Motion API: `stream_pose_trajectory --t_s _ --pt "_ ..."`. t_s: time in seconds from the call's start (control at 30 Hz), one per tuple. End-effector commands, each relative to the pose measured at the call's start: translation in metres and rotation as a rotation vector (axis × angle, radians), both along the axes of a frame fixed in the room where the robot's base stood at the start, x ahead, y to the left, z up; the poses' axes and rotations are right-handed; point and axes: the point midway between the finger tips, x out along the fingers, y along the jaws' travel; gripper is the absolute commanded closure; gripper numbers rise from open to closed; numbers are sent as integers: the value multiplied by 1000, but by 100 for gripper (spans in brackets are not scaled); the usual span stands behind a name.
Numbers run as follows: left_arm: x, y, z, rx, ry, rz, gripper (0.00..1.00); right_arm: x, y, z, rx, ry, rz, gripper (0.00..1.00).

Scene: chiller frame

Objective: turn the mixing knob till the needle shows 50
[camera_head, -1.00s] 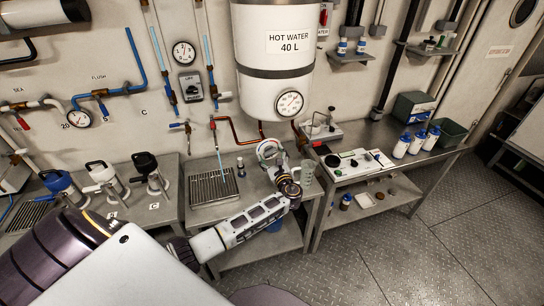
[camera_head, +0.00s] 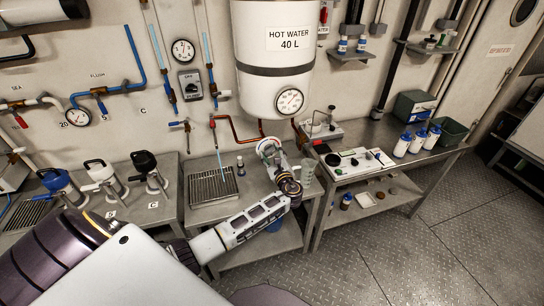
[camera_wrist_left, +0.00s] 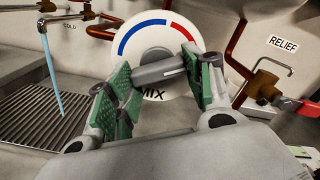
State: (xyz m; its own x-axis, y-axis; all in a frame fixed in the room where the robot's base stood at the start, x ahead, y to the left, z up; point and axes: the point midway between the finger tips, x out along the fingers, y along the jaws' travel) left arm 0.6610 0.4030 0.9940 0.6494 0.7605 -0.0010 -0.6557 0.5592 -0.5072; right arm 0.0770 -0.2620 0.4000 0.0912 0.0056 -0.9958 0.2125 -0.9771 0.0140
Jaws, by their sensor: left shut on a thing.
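The mixing knob shows in the left wrist view as a grey bar handle (camera_wrist_left: 160,71) on a white round dial (camera_wrist_left: 150,32) with blue and red arcs and the letters MIX. My left gripper (camera_wrist_left: 165,75) is shut on the bar, its green pads on both sides. The bar lies tilted, its right end higher. In the head view my left gripper (camera_head: 271,153) is at the knob below the hot water tank (camera_head: 272,60) and hides part of it. A round needle gauge (camera_head: 289,102) is on the tank; its numbers are too small to read. My right gripper is out of view.
A thin water stream (camera_wrist_left: 52,78) falls from the COLD tap onto a drain grate (camera_wrist_left: 50,115), left of the knob. A RELIEF valve (camera_wrist_left: 264,84) and copper pipes are close on the right. A clear cup (camera_head: 307,168) stands right of my left wrist.

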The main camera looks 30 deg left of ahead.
Motion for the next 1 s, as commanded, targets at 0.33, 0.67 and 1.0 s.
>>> stream_pose_trajectory --t_s 0.33,0.67,1.0 --pt "1 -1 -2 -142 -167 1 72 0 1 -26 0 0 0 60" --pt "1 -1 -1 -264 -310 1 72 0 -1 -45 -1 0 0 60" --pt "1 -2 0 -322 -377 1 72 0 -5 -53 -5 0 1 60"
